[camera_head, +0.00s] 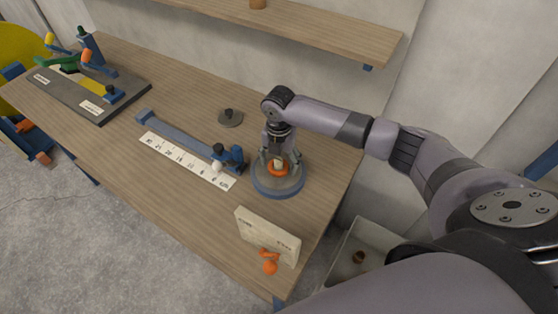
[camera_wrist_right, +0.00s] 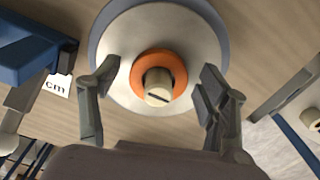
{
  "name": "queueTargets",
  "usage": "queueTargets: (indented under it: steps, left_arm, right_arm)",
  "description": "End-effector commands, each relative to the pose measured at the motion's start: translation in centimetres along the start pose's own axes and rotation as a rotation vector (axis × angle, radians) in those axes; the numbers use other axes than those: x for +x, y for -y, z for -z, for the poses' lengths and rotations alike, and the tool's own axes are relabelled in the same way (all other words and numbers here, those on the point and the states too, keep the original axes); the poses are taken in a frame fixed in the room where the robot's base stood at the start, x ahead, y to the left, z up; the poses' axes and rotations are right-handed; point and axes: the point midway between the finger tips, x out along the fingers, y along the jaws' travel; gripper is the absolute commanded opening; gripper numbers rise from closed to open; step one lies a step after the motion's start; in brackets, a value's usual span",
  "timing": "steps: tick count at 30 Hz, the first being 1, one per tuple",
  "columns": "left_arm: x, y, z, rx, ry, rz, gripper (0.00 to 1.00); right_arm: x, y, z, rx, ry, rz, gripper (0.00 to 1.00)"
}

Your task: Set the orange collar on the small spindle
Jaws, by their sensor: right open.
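The orange collar (camera_head: 278,173) is around a short cream post on a round grey base (camera_head: 278,189) near the table's right end. In the right wrist view, the collar (camera_wrist_right: 158,56) encircles the cream slotted post (camera_wrist_right: 157,86), which looks like the small spindle, above a pale disc (camera_wrist_right: 115,45). Whether the collar sits fully down is hard to tell. My right gripper (camera_head: 278,158) points down over the post. Its fingers (camera_wrist_right: 158,72) are spread on either side of the collar, with visible gaps. My left gripper is not in view.
A blue slide with a white number scale (camera_head: 187,161) lies left of the base. A small grey disc with a dark knob (camera_head: 230,118) is behind. A cream board (camera_head: 267,235) with orange parts stands at the front edge. A bin (camera_head: 352,262) is beside the table.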

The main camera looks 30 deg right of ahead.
Motion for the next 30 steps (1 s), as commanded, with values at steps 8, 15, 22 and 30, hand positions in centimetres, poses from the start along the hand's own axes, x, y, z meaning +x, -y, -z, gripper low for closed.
queueTargets:
  steps: [8,15,22,30]
  left_arm:
    - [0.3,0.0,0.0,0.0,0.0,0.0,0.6]
    - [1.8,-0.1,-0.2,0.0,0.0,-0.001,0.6]
    - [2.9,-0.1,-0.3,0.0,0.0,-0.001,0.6]
    - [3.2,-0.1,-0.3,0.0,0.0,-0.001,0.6]
  right_arm:
    - [-1.2,-0.1,-0.1,0.001,0.003,-0.003,0.69]
    - [-6.0,-0.1,-0.1,-0.001,0.004,-0.006,0.69]
    - [-10.4,-0.1,-0.1,0.0,0.002,-0.003,0.69]
    - [-12.5,0.0,0.0,0.001,0.0,-0.001,0.69]
